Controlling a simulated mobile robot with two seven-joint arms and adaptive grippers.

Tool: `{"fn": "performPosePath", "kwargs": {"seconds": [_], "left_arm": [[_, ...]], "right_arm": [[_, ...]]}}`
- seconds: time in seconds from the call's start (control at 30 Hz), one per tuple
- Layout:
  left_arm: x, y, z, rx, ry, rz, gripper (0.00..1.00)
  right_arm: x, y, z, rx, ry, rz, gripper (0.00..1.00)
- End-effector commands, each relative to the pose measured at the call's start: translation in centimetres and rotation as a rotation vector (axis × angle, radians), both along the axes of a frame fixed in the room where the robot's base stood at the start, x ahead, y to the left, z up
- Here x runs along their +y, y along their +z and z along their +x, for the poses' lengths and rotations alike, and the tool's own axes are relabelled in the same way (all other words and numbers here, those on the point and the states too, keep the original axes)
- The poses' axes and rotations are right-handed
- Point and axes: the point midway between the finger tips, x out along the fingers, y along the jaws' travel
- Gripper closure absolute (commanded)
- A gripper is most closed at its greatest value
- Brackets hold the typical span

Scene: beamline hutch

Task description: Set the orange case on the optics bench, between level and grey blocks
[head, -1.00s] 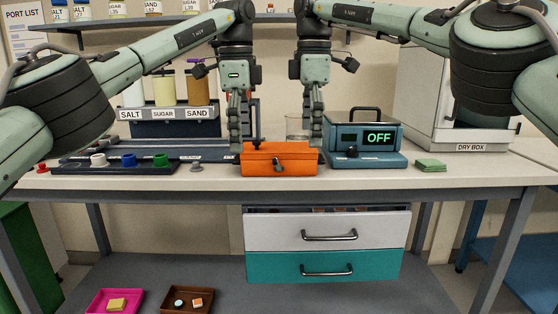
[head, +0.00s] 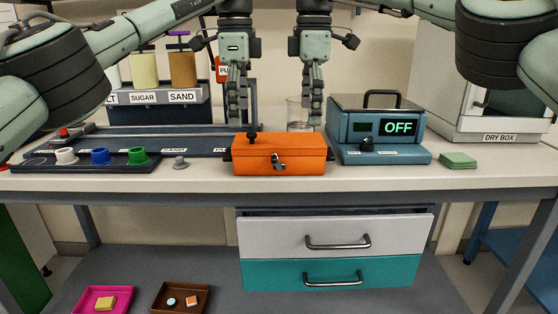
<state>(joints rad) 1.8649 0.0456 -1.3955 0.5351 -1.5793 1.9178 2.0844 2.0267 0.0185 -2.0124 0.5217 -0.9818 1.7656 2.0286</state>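The orange case (head: 278,155) stands upright and closed on the pale worktop (head: 350,183), its latch facing me. It sits between a long dark blue plate (head: 180,142) on the left and a blue instrument reading OFF (head: 380,137) on the right. My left gripper (head: 237,122) hangs pointing down above the case's left end. My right gripper (head: 313,122) hangs above its right end. Both are clear of the case, with nothing seen in them. Their fingers overlap edge-on, so their opening cannot be judged. I cannot make out a level or grey blocks.
White, blue and green rings (head: 100,156) sit in a dark strip at left, with a grey knob (head: 180,162) beside it. A glass beaker (head: 298,116) stands behind the case. A green pad (head: 458,160) lies at right. Drawers (head: 330,238) are below the worktop.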

Motion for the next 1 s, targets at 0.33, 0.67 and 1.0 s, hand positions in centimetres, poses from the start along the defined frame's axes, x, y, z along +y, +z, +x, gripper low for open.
{"fn": "performPosePath", "kwargs": {"seconds": [0.33,0.67,1.0], "left_arm": [[0.1,-5.1,-0.1,0.004,-0.001,0.000,0.00],[0.1,-7.4,0.0,0.001,0.000,0.000,0.00],[0.0,-7.5,0.0,0.001,0.000,0.000,0.12]], "right_arm": [[-0.1,-5.0,-0.1,0.003,0.000,0.000,0.00],[-0.1,-7.4,0.0,0.000,-0.002,0.001,0.00],[-0.1,-7.4,0.0,0.000,-0.002,0.001,0.12]]}}
